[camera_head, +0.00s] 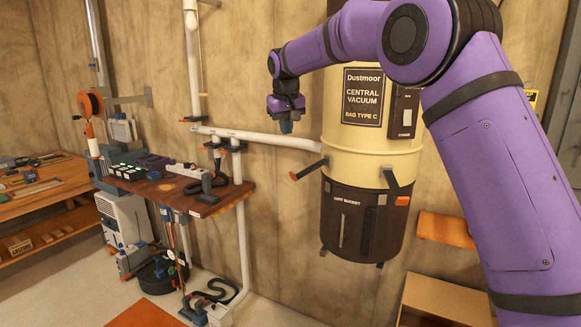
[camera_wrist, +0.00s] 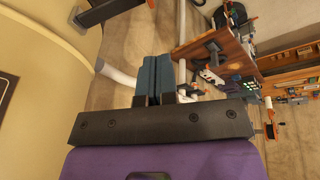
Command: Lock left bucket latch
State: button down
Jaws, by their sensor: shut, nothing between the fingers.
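The left latch (camera_head: 310,169) is a dark lever with an orange tip, on the left side of the cream vacuum canister (camera_head: 358,150) near its joint with the dark dust bucket (camera_head: 345,215). It sticks outward to the left, away from the bucket wall. The dark lever with its orange end also shows at the top of the wrist view (camera_wrist: 108,11). The right latch (camera_head: 391,183) is at the front right, with its orange tip lower down. My gripper (camera_head: 286,127) points down, above and slightly left of the left latch, apart from it. Its blue fingers (camera_wrist: 154,58) are together and empty.
A white pipe (camera_head: 265,137) runs along the wall to the canister, just below my gripper. A wooden bench (camera_head: 190,203) with tools stands to the left. A hose and a black round tool lie beneath it. An orange shelf (camera_head: 445,229) is to the right.

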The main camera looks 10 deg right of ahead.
send_near(290, 173)
jog(key=shift+x, duration=3.4)
jog(key=d+f+n+t+h, duration=0.1)
jog(key=d+f+t+h, duration=0.2)
jog(key=f+h, duration=0.5)
jog(key=shift+w+d+f, duration=0.2)
jog(key=shift+w+f, duration=0.25)
jog(key=shift+f, duration=0.4)
jog(key=shift+n, duration=0.3)
jog(key=shift+r, duration=0.75)
